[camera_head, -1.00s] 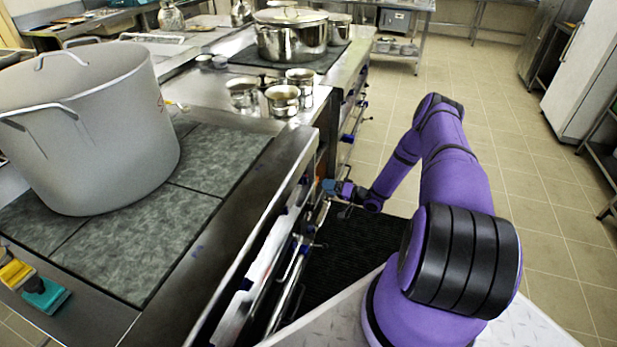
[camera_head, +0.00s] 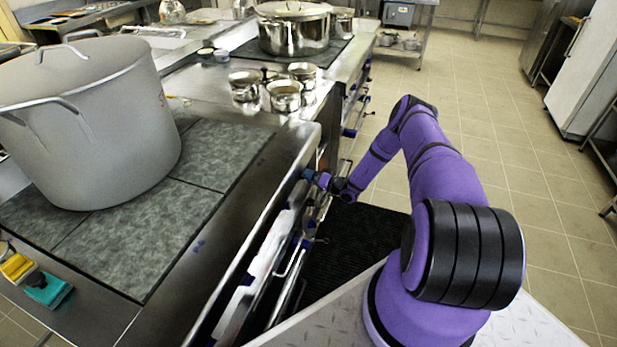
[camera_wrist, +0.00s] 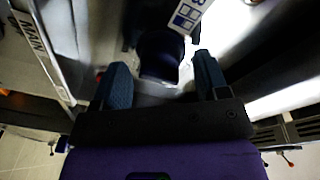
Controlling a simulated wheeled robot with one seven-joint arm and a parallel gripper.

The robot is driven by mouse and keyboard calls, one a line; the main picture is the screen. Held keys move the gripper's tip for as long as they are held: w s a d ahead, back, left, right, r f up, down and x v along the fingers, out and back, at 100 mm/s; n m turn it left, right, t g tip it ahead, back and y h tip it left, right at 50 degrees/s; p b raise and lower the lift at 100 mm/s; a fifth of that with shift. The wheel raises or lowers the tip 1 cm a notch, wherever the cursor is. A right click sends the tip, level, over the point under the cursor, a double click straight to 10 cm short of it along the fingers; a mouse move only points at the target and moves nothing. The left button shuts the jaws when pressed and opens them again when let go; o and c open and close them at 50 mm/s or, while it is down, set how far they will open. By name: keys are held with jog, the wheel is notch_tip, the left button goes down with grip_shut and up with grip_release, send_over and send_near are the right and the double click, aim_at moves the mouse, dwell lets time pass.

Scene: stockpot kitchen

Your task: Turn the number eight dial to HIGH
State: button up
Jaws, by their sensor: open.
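The dial (camera_wrist: 160,56) is a dark blue-black knob at the top middle of the wrist view. A white label (camera_wrist: 188,14) with blue squares and part of a figure that looks like an 8 is beside it. My gripper (camera_wrist: 162,80) is open, with one blue finger on each side of the dial; I cannot tell whether either finger touches it. In the head view my gripper (camera_head: 308,174) is at the front face of the stove, below the counter edge. The dial itself is hidden there, and its setting cannot be read.
A large grey stockpot (camera_head: 90,125) stands on the dark hob plates near the counter edge. Small metal pots (camera_head: 284,96) stand farther along. Rails and handles (camera_head: 290,262) stick out of the stove front below my arm. The tiled floor (camera_head: 490,120) at right is open.

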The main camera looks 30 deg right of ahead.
jog(key=shift+w+a, duration=0.1)
jog(key=shift+w, duration=0.05)
jog(key=shift+c, duration=0.2)
jog(key=c, duration=0.9)
jog(key=shift+o, duration=0.2)
